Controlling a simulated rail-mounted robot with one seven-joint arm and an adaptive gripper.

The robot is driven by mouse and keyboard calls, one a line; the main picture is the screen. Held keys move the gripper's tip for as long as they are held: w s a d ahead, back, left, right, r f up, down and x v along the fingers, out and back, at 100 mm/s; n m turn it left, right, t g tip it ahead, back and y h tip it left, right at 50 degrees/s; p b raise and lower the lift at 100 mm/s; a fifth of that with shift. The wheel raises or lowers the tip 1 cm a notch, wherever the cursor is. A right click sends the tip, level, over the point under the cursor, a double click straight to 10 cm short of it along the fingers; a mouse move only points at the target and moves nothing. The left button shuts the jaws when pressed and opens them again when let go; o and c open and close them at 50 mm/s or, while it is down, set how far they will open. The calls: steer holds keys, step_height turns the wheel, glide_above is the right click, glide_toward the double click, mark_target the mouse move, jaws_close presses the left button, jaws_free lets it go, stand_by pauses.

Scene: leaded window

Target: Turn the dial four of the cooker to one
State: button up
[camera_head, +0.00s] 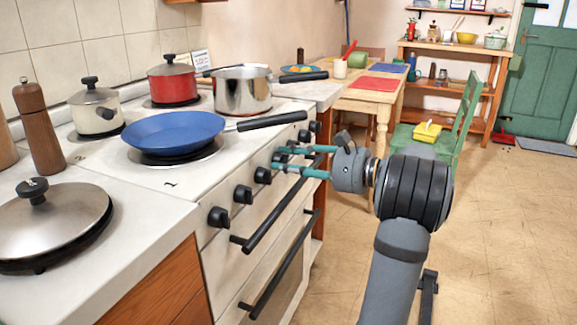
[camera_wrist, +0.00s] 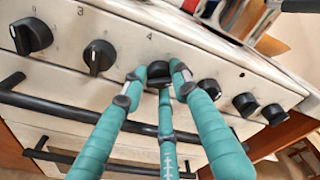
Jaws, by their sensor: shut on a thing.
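The cooker (camera_head: 140,172) is white, with a row of black dials on its front panel. In the wrist view, dial four (camera_wrist: 158,69) sits under a printed 4, right of the dial marked 3 (camera_wrist: 97,57). My gripper (camera_head: 278,160) reaches the panel from the right in the head view. In the wrist view my gripper (camera_wrist: 158,76) has its three teal fingers closed around dial four, with the tips against its sides. The fingers cover much of the dial, so I cannot tell where its mark points.
Black oven handles (camera_head: 285,205) stick out below the dials, close under my gripper. A blue pan (camera_head: 175,131), a steel pot (camera_head: 243,90), a red pot (camera_head: 173,84) and a cream pot (camera_head: 96,110) stand on the hob. The blue pan's handle extends above the dials.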

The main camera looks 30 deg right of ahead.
steer(key=shift+d, duration=0.2)
steer(key=o, duration=0.9)
steer(key=shift+w+f, duration=0.1)
steer(key=shift+o, duration=1.1)
steer(key=v, duration=1.2)
